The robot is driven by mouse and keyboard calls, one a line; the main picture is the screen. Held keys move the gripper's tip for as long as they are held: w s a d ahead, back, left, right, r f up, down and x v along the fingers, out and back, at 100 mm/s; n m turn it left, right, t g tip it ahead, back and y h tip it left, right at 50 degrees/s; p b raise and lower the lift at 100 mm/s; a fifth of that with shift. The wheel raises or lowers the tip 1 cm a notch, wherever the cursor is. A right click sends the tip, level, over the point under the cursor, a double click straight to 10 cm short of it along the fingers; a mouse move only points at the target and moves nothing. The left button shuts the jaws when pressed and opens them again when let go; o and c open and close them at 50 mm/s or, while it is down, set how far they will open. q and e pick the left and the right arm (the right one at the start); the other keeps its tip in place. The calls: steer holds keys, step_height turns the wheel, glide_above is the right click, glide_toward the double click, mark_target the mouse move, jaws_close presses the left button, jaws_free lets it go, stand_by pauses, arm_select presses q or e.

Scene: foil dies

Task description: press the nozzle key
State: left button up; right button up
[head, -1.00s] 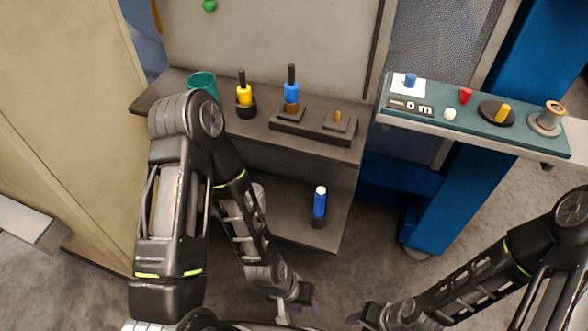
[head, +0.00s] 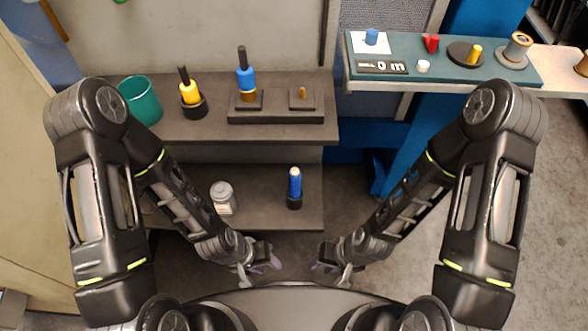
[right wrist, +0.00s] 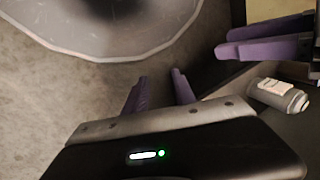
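A teal control panel (head: 435,68) on a ledge at upper right carries a blue knob (head: 371,37) on a white square, a red switch (head: 431,43), a white button (head: 423,66) and a yellow lever (head: 475,54) on a black disc. I cannot tell which is the nozzle key; no such label is readable. My left gripper (head: 270,264) and right gripper (head: 320,266) hang low in front, facing each other, well away from the panel. The right wrist view shows the right gripper (right wrist: 160,88) empty, fingers apart. The left gripper's purple fingers (right wrist: 265,40) also look apart.
A dark two-level shelf (head: 220,128) holds a green cup (head: 141,101), a yellow bottle (head: 190,93), and a blue-and-amber bottle (head: 246,80) on a block. A grey jar (head: 223,197) and blue tube (head: 295,185) stand below.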

jaws_close()
stand_by(1.4)
